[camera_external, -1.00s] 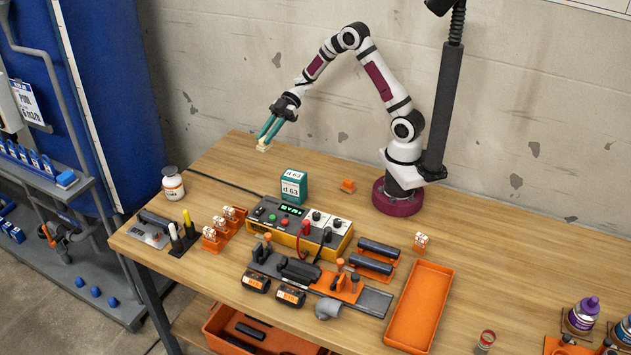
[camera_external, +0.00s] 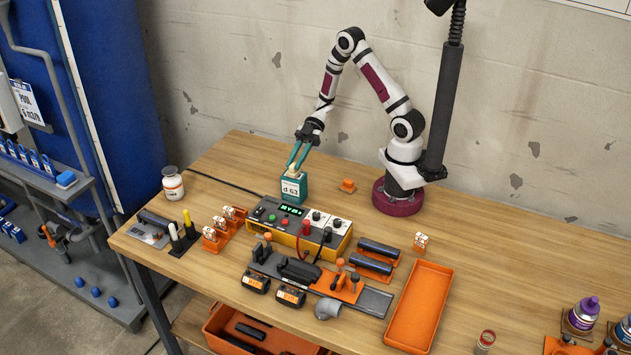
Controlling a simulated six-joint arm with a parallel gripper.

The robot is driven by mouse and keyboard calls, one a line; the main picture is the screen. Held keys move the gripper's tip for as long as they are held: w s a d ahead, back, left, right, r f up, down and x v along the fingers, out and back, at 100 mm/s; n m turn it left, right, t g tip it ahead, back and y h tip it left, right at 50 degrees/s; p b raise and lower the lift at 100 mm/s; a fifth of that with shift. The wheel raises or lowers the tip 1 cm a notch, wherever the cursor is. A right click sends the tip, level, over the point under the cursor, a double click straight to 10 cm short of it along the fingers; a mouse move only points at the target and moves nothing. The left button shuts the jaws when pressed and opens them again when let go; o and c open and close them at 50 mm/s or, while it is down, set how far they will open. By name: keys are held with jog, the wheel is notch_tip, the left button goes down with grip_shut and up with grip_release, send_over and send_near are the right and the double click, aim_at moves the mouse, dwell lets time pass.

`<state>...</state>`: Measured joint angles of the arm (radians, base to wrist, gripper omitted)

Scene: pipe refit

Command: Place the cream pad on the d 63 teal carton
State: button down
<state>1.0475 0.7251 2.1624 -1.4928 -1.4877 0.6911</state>
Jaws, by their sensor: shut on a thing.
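The teal carton (camera_external: 292,189) marked d 63 stands upright on the wooden table, behind the yellow control box. My gripper (camera_external: 295,165) is right at the top of the carton, its teal fingers pointing down. The fingers are shut on the cream pad (camera_external: 290,173), which shows only as a small pale patch between the fingertips. The pad is over the carton's top; I cannot tell whether it touches it.
The yellow control box (camera_external: 300,233) with knobs and a green display stands just in front of the carton. A small orange block (camera_external: 348,185) lies to its right, and a white jar (camera_external: 172,183) stands at the left. The table behind the carton is clear.

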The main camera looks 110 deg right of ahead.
jog(key=shift+f, duration=0.1)
jog(key=c, duration=0.7)
grip_release()
jog(key=shift+c, duration=0.2)
